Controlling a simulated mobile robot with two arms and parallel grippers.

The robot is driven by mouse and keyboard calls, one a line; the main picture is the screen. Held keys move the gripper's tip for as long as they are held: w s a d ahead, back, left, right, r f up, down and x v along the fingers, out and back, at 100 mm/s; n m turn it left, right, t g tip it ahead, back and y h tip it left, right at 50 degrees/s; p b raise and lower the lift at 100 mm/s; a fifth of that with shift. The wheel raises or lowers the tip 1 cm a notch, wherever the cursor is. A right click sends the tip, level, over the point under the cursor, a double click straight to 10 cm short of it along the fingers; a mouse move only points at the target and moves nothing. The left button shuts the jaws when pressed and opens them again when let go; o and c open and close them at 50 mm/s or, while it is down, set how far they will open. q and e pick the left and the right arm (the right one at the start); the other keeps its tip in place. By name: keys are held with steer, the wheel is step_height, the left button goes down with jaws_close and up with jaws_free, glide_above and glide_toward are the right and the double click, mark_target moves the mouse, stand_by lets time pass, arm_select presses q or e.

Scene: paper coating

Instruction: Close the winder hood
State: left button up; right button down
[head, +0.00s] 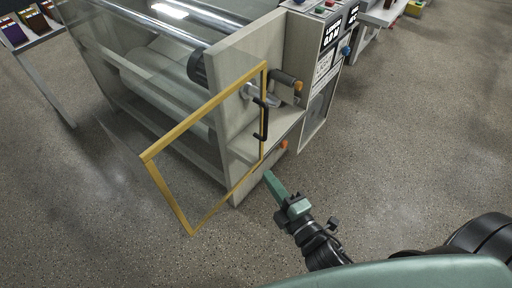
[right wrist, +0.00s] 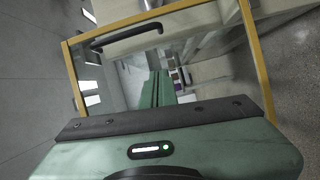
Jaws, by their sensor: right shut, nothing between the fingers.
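The winder hood (head: 205,112) is a clear panel in a yellow frame. It stands swung out from the machine's end, tilted in the head view. Its black handle (head: 264,120) is on the right side of the frame. In the right wrist view the hood frame (right wrist: 256,55) surrounds my fingers, and the handle (right wrist: 126,36) lies above and left of them. My right gripper (head: 269,176) is shut and empty, just below and right of the handle, apart from it. It also shows in the right wrist view (right wrist: 158,76). My left gripper is out of view.
The winder machine (head: 258,45) with rollers (head: 150,68) stands behind the hood. A control cabinet (head: 320,55) with knobs is at its right. A rack (head: 28,42) stands at the far left. The speckled floor (head: 400,140) is open at right.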

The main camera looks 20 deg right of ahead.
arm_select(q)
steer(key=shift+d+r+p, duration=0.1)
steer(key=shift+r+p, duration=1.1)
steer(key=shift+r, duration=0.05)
arm_select(e)
steer(key=w+d, duration=0.2)
steer(key=w, duration=0.9)
steer(key=shift+w+f, duration=0.15)
steer(key=shift+f, duration=0.15)
